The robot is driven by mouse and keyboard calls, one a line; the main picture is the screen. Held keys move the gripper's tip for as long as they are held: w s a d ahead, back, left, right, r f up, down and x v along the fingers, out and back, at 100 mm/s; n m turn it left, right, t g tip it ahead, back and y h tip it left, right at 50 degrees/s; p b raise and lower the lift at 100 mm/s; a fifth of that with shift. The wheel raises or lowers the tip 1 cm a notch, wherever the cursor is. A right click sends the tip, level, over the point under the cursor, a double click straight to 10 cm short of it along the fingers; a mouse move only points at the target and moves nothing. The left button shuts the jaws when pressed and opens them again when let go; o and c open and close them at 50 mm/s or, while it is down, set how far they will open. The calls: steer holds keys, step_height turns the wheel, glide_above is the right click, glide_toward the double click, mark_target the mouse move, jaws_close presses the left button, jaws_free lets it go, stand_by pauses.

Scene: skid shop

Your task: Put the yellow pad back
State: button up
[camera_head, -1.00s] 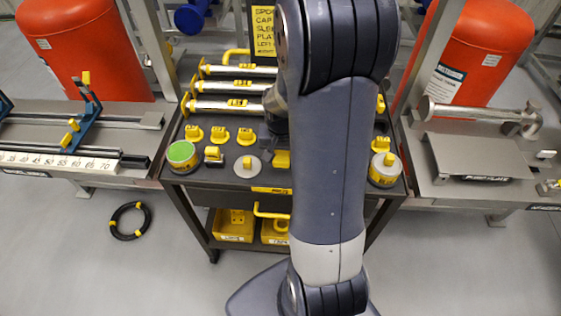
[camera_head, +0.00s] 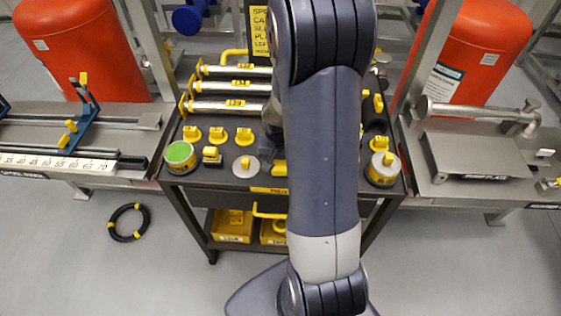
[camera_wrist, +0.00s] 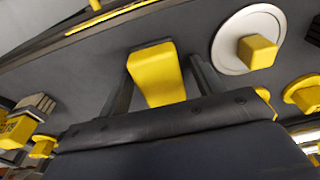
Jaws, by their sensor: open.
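A yellow block, which I take for the yellow pad (camera_wrist: 157,75), lies on the dark cart top between my fingers in the wrist view. In the head view the pad (camera_head: 279,169) shows at the front of the cart, partly hidden by my arm. My gripper (camera_wrist: 162,78) is open, with one dark finger on each side of the pad. I cannot tell whether either finger touches it. My arm mostly hides the gripper in the head view.
A grey disc with a yellow knob (camera_head: 246,167) lies just left of the pad. A green-topped tin (camera_head: 181,156) and a grey-topped tin (camera_head: 383,170) stand at the front corners. Several yellow-knobbed pieces and metal tubes (camera_head: 232,87) lie behind. A label strip (camera_head: 269,190) marks the front edge.

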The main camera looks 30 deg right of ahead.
mark_target(280, 166)
steer(key=shift+r, duration=0.1)
step_height(280, 166, up, 12)
steer(key=s+p, duration=0.1)
steer(key=shift+a, duration=0.4)
